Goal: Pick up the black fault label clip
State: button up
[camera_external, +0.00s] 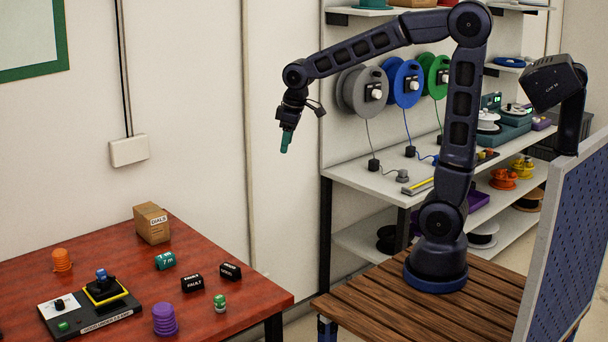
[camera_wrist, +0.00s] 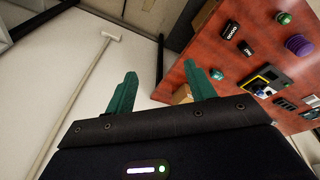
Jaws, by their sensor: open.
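A black clip that appears to read FAULT (camera_external: 192,284) lies on the red table, left of a second black clip (camera_external: 230,271) with white lettering too small to read surely. In the wrist view the fault clip (camera_wrist: 245,47) sits beside the second black clip (camera_wrist: 231,30), in the upper right. My gripper (camera_external: 287,142) is high above and beyond the table's right side, well apart from both clips. In the wrist view its teal fingers (camera_wrist: 160,72) are spread and nothing is between them.
The red table (camera_external: 215,320) also bears a teal clip (camera_external: 165,260), a cardboard box (camera_external: 151,223), a green piece (camera_external: 220,303), a purple stack (camera_external: 165,319), an orange stack (camera_external: 62,260) and a black device (camera_external: 92,310). Shelving with spools (camera_external: 362,91) stands behind my arm.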

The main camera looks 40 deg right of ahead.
jog(key=w+a+f+n, duration=0.2)
jog(key=w+a+f, duration=0.15)
jog(key=a, duration=0.55)
jog(key=n+g, duration=0.2)
jog(key=n, duration=0.5)
send_near(193, 277)
jog(key=shift+w+a+h, duration=0.35)
jog(key=shift+h, duration=0.05)
jog(key=f, duration=1)
jog(key=shift+s+f, duration=0.25)
jog(key=shift+f, duration=0.05)
jog(key=shift+c, duration=0.4)
jog(key=c, duration=1)
